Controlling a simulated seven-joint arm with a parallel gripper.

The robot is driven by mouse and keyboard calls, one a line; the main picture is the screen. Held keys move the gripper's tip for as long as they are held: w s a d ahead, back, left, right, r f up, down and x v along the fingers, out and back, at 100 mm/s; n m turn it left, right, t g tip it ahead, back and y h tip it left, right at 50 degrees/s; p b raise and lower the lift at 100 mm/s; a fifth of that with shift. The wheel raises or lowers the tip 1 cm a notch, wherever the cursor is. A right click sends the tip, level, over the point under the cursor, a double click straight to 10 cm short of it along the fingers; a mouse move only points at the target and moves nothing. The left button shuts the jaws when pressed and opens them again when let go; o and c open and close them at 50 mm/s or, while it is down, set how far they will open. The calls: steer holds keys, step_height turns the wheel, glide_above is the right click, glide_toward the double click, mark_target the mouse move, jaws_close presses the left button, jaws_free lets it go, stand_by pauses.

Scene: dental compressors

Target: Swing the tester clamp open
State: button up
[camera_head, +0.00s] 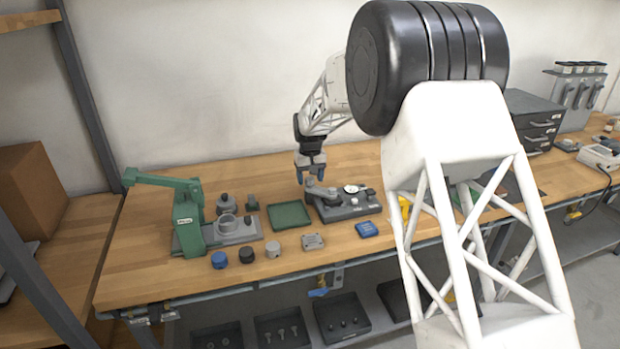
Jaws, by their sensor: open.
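The tester looks like the dark grey block (348,209) near the middle of the workbench, with a white round dial on top. A grey arm-like piece, which looks like the clamp (322,193), lies over its left end. I cannot tell from this view how far it is swung. My gripper (311,178) points down just above and behind the left end of the tester. Its fingers are open with nothing visible between them. Whether a finger touches the clamp is too small to tell.
A green tray (289,216) lies just left of the tester. A green press (188,220) stands further left. Small caps and blocks line the front edge, with a blue box (367,229) before the tester. Grey drawers (533,122) stand at right. My arm hides part of the bench.

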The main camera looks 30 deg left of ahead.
steer(key=shift+f, duration=0.1)
jaws_close()
stand_by(0.4)
steer(key=shift+n, duration=0.3)
steer(key=n, duration=0.4)
steer(key=shift+w, duration=0.1)
steer(key=n, duration=0.9)
steer(key=shift+w, duration=0.1)
steer(key=shift+n, duration=2.2)
